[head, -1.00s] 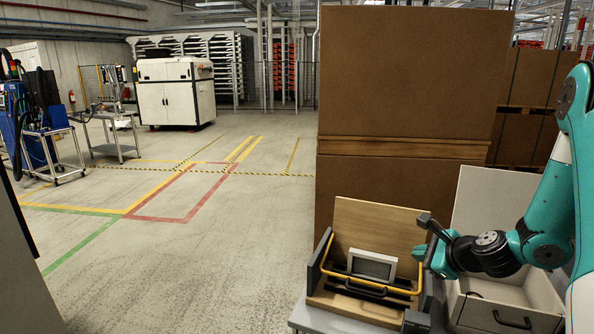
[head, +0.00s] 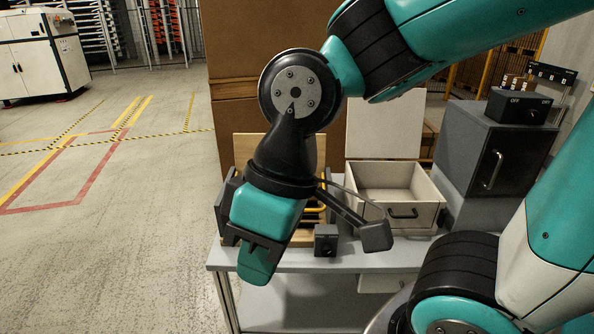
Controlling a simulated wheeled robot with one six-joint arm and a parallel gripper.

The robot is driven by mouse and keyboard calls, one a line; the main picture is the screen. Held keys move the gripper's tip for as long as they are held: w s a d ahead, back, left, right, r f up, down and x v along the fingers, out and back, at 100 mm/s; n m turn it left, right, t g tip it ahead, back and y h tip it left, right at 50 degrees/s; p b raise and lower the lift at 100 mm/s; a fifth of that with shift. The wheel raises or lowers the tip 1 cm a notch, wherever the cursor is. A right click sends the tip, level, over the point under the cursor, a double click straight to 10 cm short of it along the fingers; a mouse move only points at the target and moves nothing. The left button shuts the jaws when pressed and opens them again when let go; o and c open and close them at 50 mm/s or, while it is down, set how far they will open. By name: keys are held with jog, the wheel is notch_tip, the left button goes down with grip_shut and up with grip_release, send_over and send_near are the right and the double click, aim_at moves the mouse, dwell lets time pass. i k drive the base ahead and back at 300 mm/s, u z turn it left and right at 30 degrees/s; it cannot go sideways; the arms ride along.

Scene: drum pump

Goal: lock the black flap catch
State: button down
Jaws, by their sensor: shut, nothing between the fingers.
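My gripper (head: 260,262) is at the lower centre of the head view, pointing down, in front of the wooden box. It looks shut and I see nothing in it. The wooden box's raised board (head: 247,152) shows to the left of my wrist, and part of its yellow bar (head: 321,192) shows to the right. My wrist and gripper hide most of the box's front. I cannot make out the black flap catch; it may be behind my gripper. Whether my gripper touches the box is not clear.
A small black block (head: 326,240) stands near the front edge of the grey table (head: 345,260). To the right are an open white drawer box (head: 430,192) and a grey cabinet (head: 482,150) with an ON/OFF switch box (head: 518,106) on top. The floor at left is clear.

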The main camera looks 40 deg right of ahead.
aim_at(443, 215)
jog(key=z, duration=1.2)
jog(key=k, duration=0.15)
jog(key=z, duration=0.65)
